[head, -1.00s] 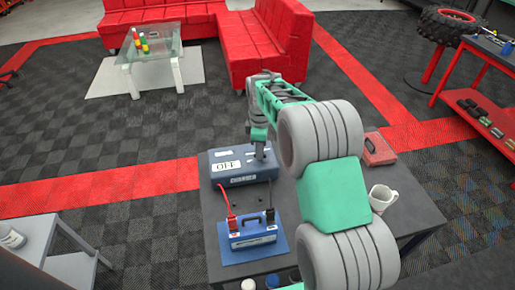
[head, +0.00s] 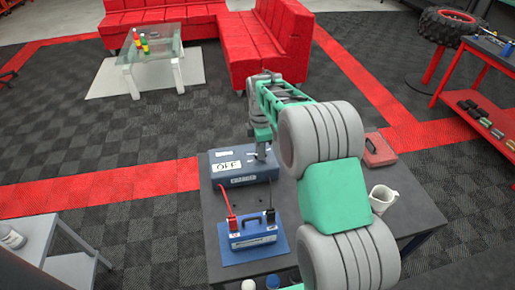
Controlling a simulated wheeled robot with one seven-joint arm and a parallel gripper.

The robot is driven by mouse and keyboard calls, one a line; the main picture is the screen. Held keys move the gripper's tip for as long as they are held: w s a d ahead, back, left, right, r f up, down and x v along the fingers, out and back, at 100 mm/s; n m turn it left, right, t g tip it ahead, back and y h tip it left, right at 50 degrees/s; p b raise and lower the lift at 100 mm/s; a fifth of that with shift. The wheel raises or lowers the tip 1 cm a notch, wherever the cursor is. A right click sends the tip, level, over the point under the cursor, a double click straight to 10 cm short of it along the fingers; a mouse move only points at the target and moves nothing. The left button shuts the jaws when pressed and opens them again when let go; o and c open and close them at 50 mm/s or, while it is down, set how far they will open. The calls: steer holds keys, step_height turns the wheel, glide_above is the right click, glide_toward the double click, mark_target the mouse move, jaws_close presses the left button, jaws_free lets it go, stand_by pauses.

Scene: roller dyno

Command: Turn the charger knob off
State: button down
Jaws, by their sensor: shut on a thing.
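The charger is a blue box (head: 238,181) on the dark table, with a white label reading OFF (head: 227,166) on its top. My gripper (head: 261,156) points down at the right part of the charger's top, in the head view. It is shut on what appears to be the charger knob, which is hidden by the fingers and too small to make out. The knob's angle cannot be seen. Red and black leads run from the charger to a blue battery (head: 252,231) in front of it.
The battery stands on a blue mat (head: 232,256). A white mug (head: 382,198) and a red case (head: 379,150) are on the table's right side, beyond my arm. A grey side table (head: 40,235) stands at the left. Open floor lies between.

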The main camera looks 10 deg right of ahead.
steer(key=shift+w+d+r, duration=0.1)
steer(key=shift+w+r, duration=0.2)
steer(key=shift+r, duration=0.05)
steer(key=c, duration=1.6)
jaws_free()
steer(key=shift+d+f, duration=0.1)
steer(key=shift+d, duration=0.05)
steer(key=shift+o, duration=0.8)
steer(key=shift+s+f, duration=0.1)
steer(key=shift+f, duration=0.05)
step_height(320, 180, up, 8)
steer(key=shift+f+b, duration=0.1)
steer(key=shift+b, duration=0.35)
